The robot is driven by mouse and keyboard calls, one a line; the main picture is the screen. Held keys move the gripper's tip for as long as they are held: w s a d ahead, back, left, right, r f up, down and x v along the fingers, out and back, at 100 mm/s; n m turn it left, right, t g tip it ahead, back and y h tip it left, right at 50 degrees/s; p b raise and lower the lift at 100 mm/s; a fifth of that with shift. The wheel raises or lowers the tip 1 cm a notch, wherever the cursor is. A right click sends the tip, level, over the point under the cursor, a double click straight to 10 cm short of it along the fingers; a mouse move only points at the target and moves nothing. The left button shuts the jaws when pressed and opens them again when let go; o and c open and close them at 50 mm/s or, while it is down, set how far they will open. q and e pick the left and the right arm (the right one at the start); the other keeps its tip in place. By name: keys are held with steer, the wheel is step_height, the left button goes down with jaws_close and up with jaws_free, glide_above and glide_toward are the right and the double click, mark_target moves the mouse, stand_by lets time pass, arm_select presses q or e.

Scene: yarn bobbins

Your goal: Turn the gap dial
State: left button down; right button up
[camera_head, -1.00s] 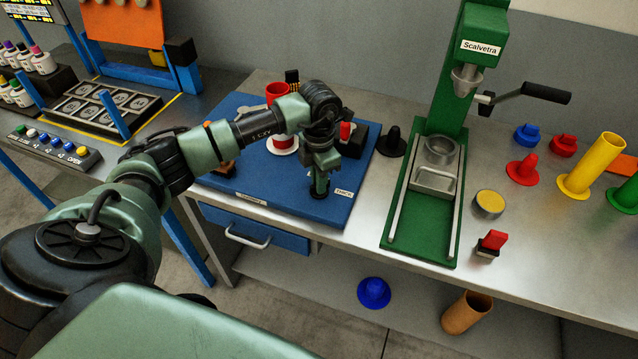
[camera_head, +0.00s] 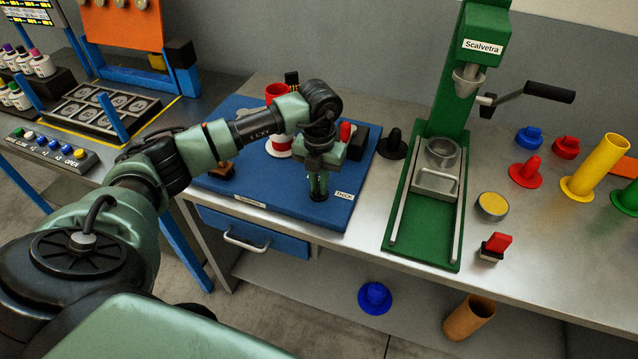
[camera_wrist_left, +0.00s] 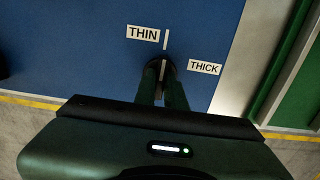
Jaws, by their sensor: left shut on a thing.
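The gap dial (camera_wrist_left: 154,68) is a small black round knob on the front right of the blue board (camera_head: 283,199). A white line on it points roughly toward the white mark (camera_wrist_left: 166,39) between the THIN label (camera_wrist_left: 143,33) and the THICK label (camera_wrist_left: 204,67). My left gripper (camera_head: 319,192) points down over the dial, shut on it. In the wrist view its two fingers (camera_wrist_left: 162,88) hide part of the knob. The THICK label (camera_head: 344,195) also shows in the head view. My right gripper is not in view.
A green press (camera_head: 423,246) labelled Scalvetra stands right of the board. A red cup (camera_head: 276,91) and a black cone-shaped piece (camera_head: 392,143) are near the board's back and right. A yellow tin (camera_head: 492,206) and several colored bobbins are farther right.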

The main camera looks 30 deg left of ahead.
arm_select(q)
steer(key=shift+w+r, duration=0.1)
steer(key=shift+r, duration=0.05)
stand_by(0.3)
steer(key=c, duration=1.5)
jaws_free()
step_height(320, 180, up, 7)
steer(key=shift+f+b, duration=0.2)
steer(key=shift+b, duration=0.7)
steer(key=shift+r, duration=0.55)
